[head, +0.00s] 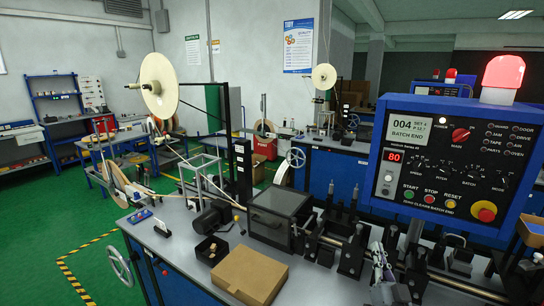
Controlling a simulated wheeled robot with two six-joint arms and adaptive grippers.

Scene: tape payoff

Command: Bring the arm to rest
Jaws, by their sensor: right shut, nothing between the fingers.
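My right gripper (379,254) shows at the lower right of the head view. It is small, grey and shut, with nothing between its fingers. It is in front of the black tooling along the machine bench (190,262), left of and below the blue control panel (440,160). From this view I cannot tell its height above the bench or whether it touches anything. My left gripper is not in view.
A cardboard box (250,274), a small black bin (212,250) and a dark covered box (280,213) occupy the bench. A large cream reel (159,85) stands behind on a post. A lit red lamp (503,74) tops the panel. Green floor (40,235) is clear at left.

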